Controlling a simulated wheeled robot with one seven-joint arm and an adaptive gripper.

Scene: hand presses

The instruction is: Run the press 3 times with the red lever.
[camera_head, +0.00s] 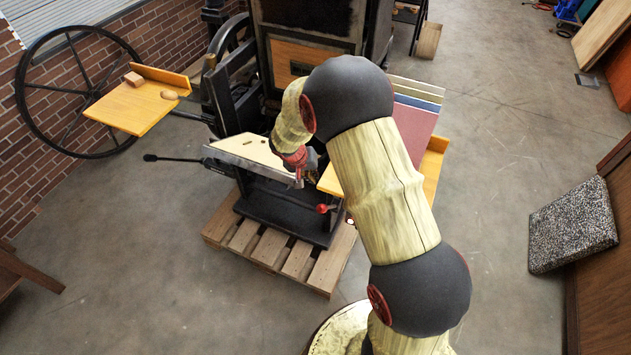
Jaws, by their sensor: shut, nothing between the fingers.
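The press (285,210) is a black machine on a wooden pallet, with a pale slanted plate at its front. A red knob (322,208), which looks like the end of the red lever, shows low on the press's front right. The rest of that lever is hard to make out. My gripper (299,181) is shut and empty in front of the pale plate, above and a little left of the red knob in the picture. It appears apart from the knob. My arm covers the right part of the press.
A black-handled lever (172,159) sticks out to the left. A yellow side board (135,106) carries small blocks, and a large spoked wheel (72,92) stands behind it. The pallet (297,258) juts out in front. A speckled block (572,226) stands right; the floor between is clear.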

